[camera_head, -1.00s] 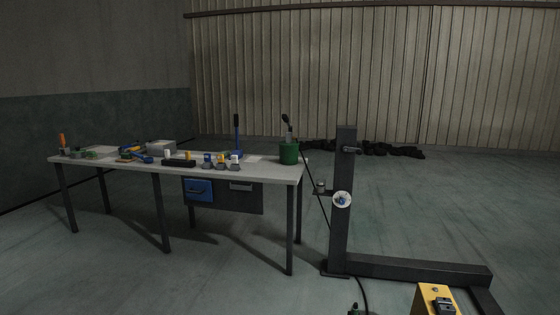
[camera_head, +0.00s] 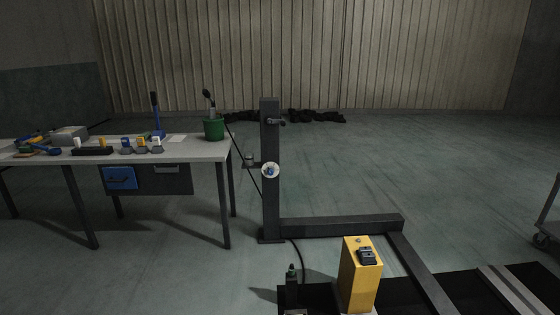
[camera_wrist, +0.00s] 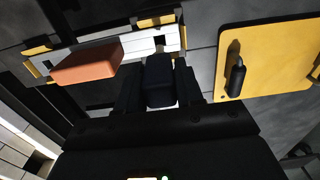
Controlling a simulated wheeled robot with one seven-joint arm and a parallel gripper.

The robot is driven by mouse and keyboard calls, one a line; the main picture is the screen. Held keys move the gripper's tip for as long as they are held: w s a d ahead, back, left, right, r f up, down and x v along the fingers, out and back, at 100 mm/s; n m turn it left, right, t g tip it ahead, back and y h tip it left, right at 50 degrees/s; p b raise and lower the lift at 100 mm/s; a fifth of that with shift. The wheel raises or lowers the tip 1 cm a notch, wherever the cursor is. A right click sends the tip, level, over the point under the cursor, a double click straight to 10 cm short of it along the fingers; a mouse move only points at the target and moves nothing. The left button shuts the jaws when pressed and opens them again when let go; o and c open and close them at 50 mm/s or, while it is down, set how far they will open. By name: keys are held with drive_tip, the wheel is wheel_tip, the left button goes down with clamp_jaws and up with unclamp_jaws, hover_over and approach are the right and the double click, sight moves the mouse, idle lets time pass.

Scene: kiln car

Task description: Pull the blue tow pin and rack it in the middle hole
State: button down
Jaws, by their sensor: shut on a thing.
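My gripper (camera_wrist: 158,88) shows in the wrist view, its dark fingers shut on a very dark, navy-looking block. It looks like the head of the blue tow pin (camera_wrist: 159,72); its lower part is hidden, so I cannot tell if it sits in a hole. A black rack (camera_head: 92,151) lies on the bench in the head view. A white peg (camera_head: 77,143) stands at its left and a yellow peg (camera_head: 102,143) at its right, with no peg visible between them. My gripper is not in the head view.
In the wrist view an orange brick (camera_wrist: 87,62) lies by a pale slotted bar, beside a yellow panel (camera_wrist: 265,60).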

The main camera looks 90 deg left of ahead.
drive_tip(key=shift+r+p, duration=1.95)
drive_tip(key=shift+r, duration=0.25)
